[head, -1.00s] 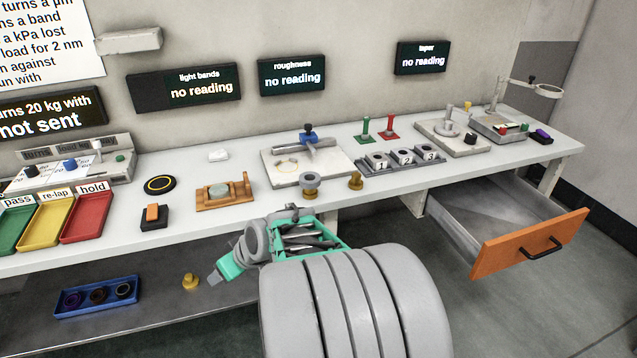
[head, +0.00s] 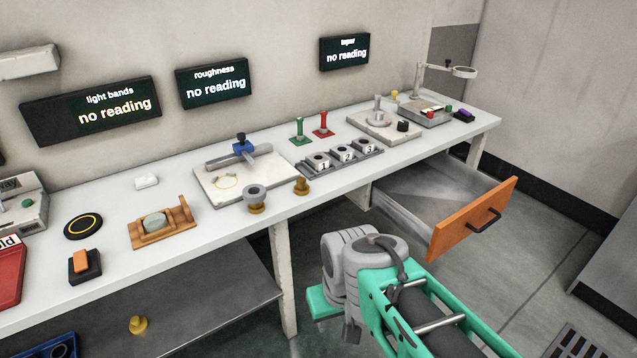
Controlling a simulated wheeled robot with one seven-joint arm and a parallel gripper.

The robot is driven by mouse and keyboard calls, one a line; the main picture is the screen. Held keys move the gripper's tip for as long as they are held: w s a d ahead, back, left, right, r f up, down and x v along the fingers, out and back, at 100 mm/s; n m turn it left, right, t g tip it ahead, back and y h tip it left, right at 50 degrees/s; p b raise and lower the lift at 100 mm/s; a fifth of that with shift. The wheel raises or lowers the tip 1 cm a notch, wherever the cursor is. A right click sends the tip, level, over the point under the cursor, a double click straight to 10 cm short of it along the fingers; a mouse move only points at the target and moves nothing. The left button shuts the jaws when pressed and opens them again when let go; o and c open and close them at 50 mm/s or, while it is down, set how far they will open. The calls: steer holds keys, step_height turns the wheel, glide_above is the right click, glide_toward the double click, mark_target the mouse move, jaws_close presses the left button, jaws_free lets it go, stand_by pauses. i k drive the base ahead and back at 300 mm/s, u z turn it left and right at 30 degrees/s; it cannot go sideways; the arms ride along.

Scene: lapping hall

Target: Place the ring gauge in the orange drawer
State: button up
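A grey ring (head: 254,192), which looks like the ring gauge, sits on a brass base near the front edge of the bench in the head view. The orange drawer (head: 470,220) is pulled out under the right end of the bench. Its grey inside looks empty where it shows. My gripper (head: 322,304) is in front of the bench, below its top, left of the drawer and apart from the ring. It is partly hidden by my own arm, so its fingers do not show clearly.
A bench leg (head: 284,280) stands left of my arm. The floor before the drawer is clear.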

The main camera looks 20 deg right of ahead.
mark_target(431, 218)
steer(key=z, duration=0.15)
steer(key=i, duration=1.1)
steer(key=u, duration=2.8)
